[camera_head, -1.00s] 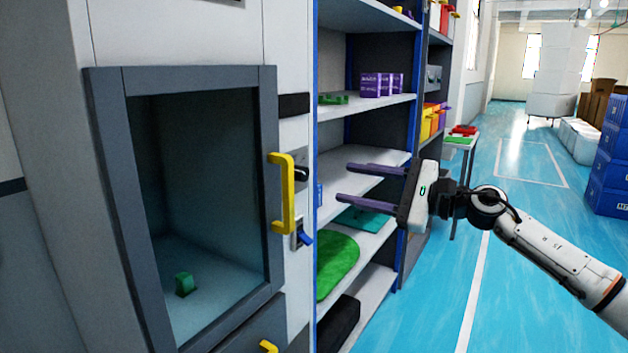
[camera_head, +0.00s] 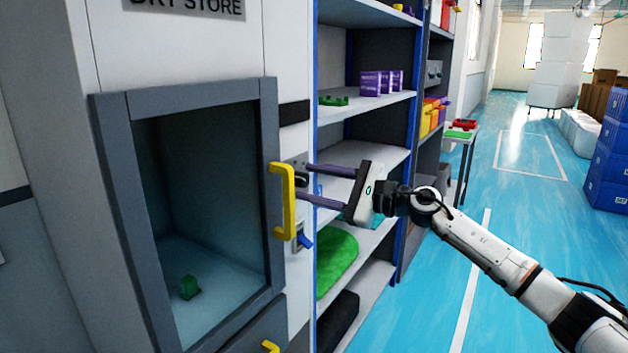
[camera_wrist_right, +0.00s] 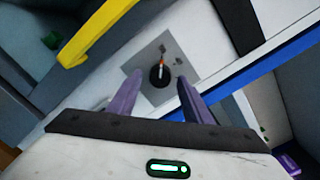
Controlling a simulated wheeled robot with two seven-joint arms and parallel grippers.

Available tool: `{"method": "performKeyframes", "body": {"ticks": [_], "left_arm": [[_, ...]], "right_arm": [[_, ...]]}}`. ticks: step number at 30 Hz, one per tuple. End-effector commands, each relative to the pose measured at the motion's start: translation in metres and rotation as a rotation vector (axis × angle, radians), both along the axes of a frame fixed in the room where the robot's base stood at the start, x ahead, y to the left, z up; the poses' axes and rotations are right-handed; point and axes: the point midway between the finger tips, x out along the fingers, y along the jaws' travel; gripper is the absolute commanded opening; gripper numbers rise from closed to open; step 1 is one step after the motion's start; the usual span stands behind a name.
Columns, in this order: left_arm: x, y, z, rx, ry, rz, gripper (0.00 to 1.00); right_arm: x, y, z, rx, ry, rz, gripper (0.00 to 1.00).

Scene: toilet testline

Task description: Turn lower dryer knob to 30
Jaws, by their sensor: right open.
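The black dryer knob (camera_wrist_right: 160,77), with an orange and white pointer mark, sits on a grey plate (camera_wrist_right: 150,56) in the right wrist view. In the head view the plate (camera_head: 291,161) is just right of the yellow door handle, and the knob is partly hidden by my fingers. My right gripper (camera_head: 304,182) is open, its two purple fingers pointing left at the cabinet front. In the wrist view the knob appears between the fingertips; I cannot tell whether they touch it. My left gripper is not in view.
The yellow handle (camera_head: 284,202) of the dry store door stands out close to the fingertips. A blue lever (camera_head: 305,240) is below the knob. A shelf unit with a blue upright (camera_head: 414,90) stands right of the cabinet. The blue floor (camera_head: 500,230) to the right is open.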

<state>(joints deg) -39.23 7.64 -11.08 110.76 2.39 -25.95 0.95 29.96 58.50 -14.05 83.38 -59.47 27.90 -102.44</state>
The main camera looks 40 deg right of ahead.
Motion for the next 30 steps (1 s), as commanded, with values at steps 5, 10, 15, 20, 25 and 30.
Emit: {"method": "performKeyframes", "body": {"ticks": [5,10,15,20,25,30], "left_arm": [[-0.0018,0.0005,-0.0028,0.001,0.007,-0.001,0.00],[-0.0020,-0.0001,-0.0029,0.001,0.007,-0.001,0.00],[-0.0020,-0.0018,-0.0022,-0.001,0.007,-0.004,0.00],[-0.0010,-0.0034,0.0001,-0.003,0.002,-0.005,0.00],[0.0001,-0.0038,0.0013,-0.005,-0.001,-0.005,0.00],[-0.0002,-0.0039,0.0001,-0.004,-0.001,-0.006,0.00]], "right_arm": [[0.0006,0.0001,-0.0001,0.000,0.000,0.000,0.45],[0.0004,0.0000,0.0000,0.000,0.000,0.000,0.28],[0.0003,0.0001,0.0000,0.000,0.000,0.000,0.04],[0.0001,0.0002,-0.0001,0.008,0.003,0.001,0.04],[0.0001,0.0003,-0.0006,0.050,0.021,0.001,0.04],[-0.0002,0.0007,-0.0010,0.143,0.058,0.001,0.04]]}}
